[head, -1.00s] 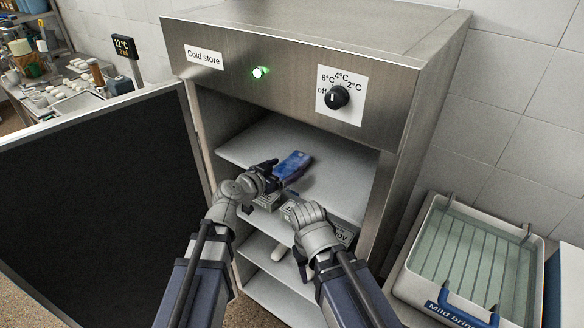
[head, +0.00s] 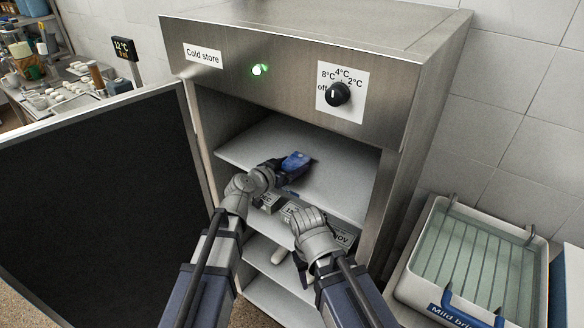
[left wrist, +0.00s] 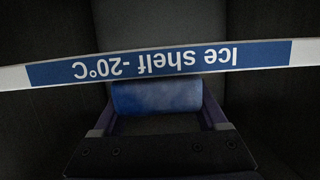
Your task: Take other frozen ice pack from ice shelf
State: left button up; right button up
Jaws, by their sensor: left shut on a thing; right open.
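A blue ice pack (head: 297,161) is at the upper shelf inside the open cold store. My left gripper (head: 284,174) reaches in from the left and is shut on the near end of the pack. In the left wrist view the blue pack (left wrist: 157,96) sits between the two dark fingers. A blue label reading "Ice shelf -20°C" (left wrist: 160,64) crosses that view upside down, hiding part of the pack.
The ice shelf (head: 338,180) is bare to the right of the pack. Labelled boxes (head: 343,237) stand below it. The cold store door (head: 90,190) stands open at the left. A tub marked "Mild brine" (head: 470,255) is at the right.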

pick_arm(q)
jog(key=c, duration=0.7)
